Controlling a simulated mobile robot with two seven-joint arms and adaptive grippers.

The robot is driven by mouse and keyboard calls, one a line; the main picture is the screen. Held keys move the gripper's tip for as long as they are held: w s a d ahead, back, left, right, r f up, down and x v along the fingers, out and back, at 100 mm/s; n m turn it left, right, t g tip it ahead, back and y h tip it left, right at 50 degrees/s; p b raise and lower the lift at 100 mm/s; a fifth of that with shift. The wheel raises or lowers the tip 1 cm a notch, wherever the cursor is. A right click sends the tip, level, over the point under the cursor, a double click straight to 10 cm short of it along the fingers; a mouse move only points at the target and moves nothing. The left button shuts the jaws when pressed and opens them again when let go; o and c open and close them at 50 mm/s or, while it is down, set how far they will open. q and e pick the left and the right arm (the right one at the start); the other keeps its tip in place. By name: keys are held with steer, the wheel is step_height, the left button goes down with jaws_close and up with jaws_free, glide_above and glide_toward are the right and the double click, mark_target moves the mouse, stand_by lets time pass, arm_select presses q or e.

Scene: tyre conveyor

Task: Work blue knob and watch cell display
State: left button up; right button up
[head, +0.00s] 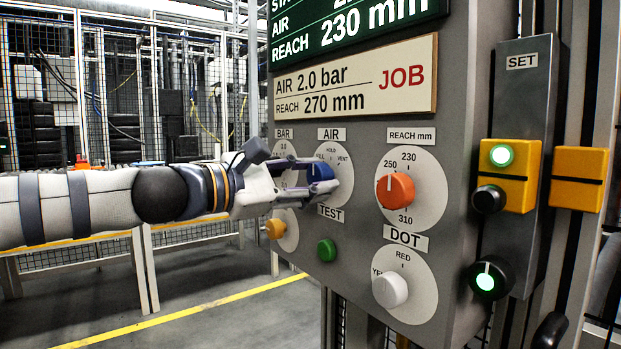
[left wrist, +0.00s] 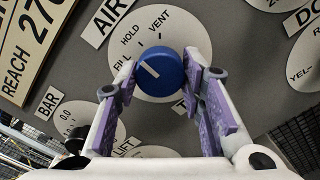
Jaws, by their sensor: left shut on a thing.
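The blue knob (head: 320,171) sits on the white AIR dial of the grey panel. My left gripper (head: 305,178) reaches in from the left and is shut on it. In the left wrist view, the blue knob (left wrist: 160,73) is between the purple-padded fingers, and its white pointer line slants up-left, toward the FILL side, away from VENT. The green cell display (head: 352,22) is cut off at the top; it shows AIR and REACH 230 mm, and the AIR value is out of frame. My right gripper is not in view.
The JOB plate (head: 355,76) reads AIR 2.0 bar, REACH 270 mm. The orange reach knob (head: 396,191), white DOT knob (head: 390,290) and green TEST button (head: 326,250) are close by. A yellow lit SET unit (head: 507,175) stands right. Mesh fencing stands behind my arm.

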arm_select(q)
steer(key=o, duration=1.1)
steer(key=shift+o, duration=0.2)
steer(key=v, duration=1.2)
